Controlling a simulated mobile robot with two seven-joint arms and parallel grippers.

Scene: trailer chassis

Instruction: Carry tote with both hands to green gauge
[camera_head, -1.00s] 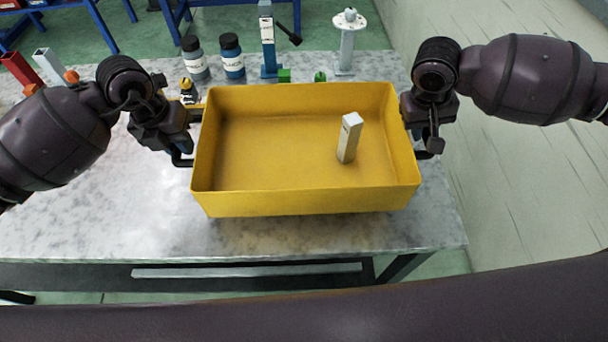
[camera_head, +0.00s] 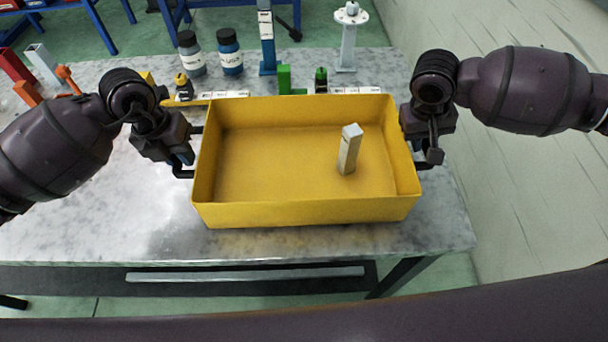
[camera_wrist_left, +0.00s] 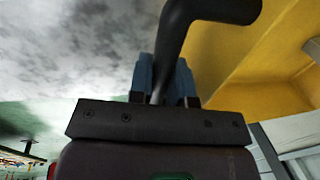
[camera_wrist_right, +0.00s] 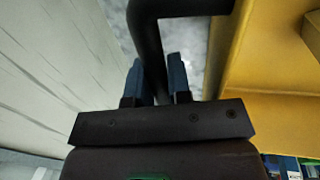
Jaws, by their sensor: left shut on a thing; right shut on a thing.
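The yellow tote (camera_head: 305,212) is in the middle of the head view, over the front part of the table. A pale square bar (camera_head: 349,150) stands slightly tilted inside it, right of centre. My left gripper (camera_head: 180,160) is shut on the tote's black left handle, and the left wrist view shows this handle (camera_wrist_left: 185,40) between the blue finger pads. My right gripper (camera_head: 428,155) is shut on the right handle, and the right wrist view shows that handle (camera_wrist_right: 150,50) between the pads. A green block (camera_head: 284,79) and a small green-topped piece (camera_head: 321,80) stand just behind the tote.
A white flanged post (camera_head: 348,40) is at the back right. Red, white and orange pieces (camera_head: 28,92) lie at the far left. The grey table (camera_head: 90,225) is clear at front left.

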